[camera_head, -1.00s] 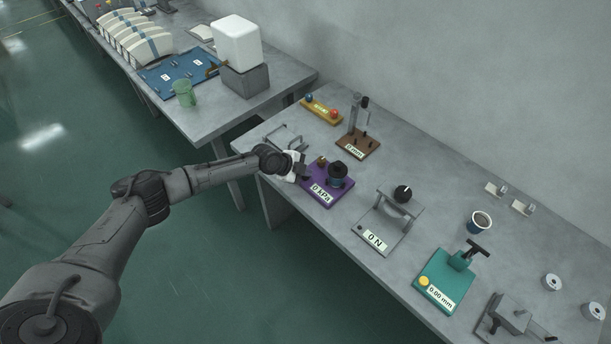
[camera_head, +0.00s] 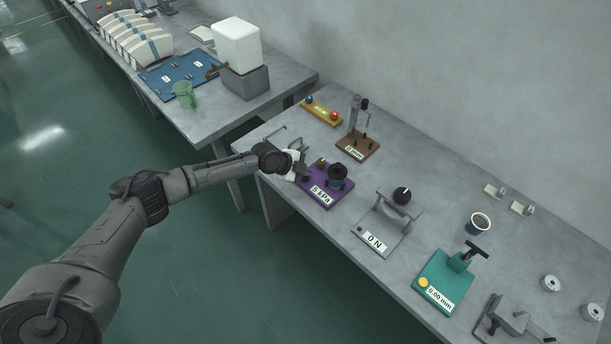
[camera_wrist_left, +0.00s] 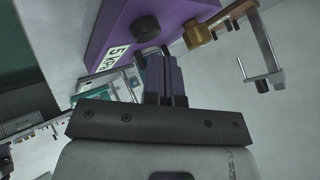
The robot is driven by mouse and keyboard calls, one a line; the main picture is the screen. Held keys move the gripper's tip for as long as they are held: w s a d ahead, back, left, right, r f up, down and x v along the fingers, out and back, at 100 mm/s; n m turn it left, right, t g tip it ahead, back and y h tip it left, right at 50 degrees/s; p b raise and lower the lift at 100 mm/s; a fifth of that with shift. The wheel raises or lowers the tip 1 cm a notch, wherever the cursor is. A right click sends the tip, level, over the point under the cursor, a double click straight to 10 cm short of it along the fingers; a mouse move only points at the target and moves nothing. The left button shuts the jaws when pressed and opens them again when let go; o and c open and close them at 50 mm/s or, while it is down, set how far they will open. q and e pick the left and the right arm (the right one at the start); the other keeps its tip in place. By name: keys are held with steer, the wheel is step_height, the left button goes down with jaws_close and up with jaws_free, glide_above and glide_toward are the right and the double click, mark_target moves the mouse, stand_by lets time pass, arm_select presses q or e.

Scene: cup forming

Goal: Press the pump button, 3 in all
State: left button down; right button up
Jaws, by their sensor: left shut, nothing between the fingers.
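The purple pump unit (camera_head: 318,197) stands on the near bench in the head view, with a dark round canister (camera_head: 337,177) and a small brass fitting (camera_head: 321,163) on it. Its label reads 5 kPa, and this shows more clearly in the left wrist view. There, a black round button (camera_wrist_left: 146,29) sticks out of the purple body (camera_wrist_left: 110,35), beside the brass knob (camera_wrist_left: 198,36). My left gripper (camera_head: 302,172) is at the unit's left end. Its closed, empty fingers (camera_wrist_left: 165,62) are close to the black button; I cannot tell whether they touch it. My right gripper is not in view.
A brown-based gauge stand (camera_head: 358,145) and a yellow block (camera_head: 321,112) stand behind the pump. A grey press marked 0 N (camera_head: 375,240) and a teal gauge (camera_head: 443,282) stand to the right. A grey bracket (camera_head: 285,136) lies close behind my gripper.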

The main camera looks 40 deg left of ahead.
mark_target(305, 178)
arm_select(q)
steer(key=shift+r, duration=0.15)
steer(key=shift+r+p, duration=1.6)
steer(key=shift+r, duration=0.95)
